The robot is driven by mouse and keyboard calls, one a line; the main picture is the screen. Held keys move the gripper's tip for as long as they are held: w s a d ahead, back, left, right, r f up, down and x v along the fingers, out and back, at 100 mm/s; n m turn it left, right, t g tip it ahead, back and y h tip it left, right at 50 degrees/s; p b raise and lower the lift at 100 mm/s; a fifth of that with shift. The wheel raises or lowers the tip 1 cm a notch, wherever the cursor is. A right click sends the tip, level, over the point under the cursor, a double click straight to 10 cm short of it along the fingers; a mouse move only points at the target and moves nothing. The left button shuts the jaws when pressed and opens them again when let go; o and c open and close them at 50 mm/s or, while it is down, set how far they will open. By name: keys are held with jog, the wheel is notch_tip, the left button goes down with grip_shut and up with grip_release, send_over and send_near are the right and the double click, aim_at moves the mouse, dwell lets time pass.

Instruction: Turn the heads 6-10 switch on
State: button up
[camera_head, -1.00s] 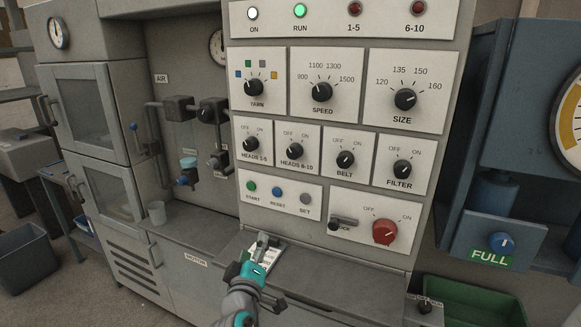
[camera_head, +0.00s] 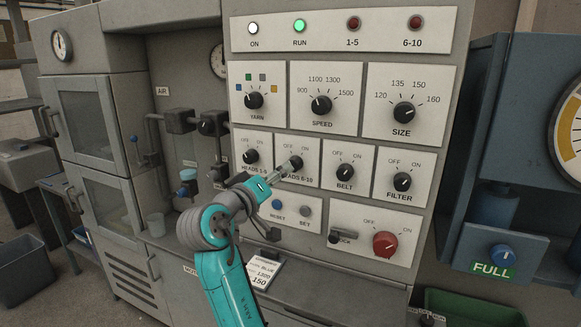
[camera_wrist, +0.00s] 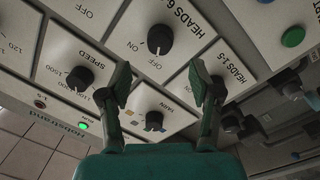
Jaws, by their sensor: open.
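The heads 6-10 switch (camera_head: 296,162) is a black round knob on a white plate in the middle row of the panel. Its OFF and ON marks are above it, and its pointer appears to be on the OFF side. My gripper (camera_head: 285,168) is in front of this plate, close to the knob, partly covering its label. In the wrist view the knob (camera_wrist: 160,40) lies beyond the gap between my two spread fingertips (camera_wrist: 161,78), apart from both. My gripper is open and empty. The 6-10 lamp (camera_head: 415,22) is dark red.
The heads 1-5 knob (camera_head: 251,156) is close on the left and the belt knob (camera_head: 345,171) on the right. The yarn (camera_head: 254,100) and speed (camera_head: 321,105) knobs sit above. A ledge with a printed card (camera_head: 263,272) is below. The RUN lamp (camera_head: 299,26) glows green.

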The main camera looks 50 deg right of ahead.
aim_at(294, 164)
jog(key=x, duration=0.7)
jog(key=shift+d, duration=0.3)
jog(key=shift+w+f, duration=0.1)
jog(key=shift+w, duration=0.05)
jog(key=c, duration=1.1)
jog(key=shift+c, duration=0.2)
jog(key=shift+m, duration=0.3)
jog(key=m, duration=1)
jog(key=shift+m+y, duration=0.4)
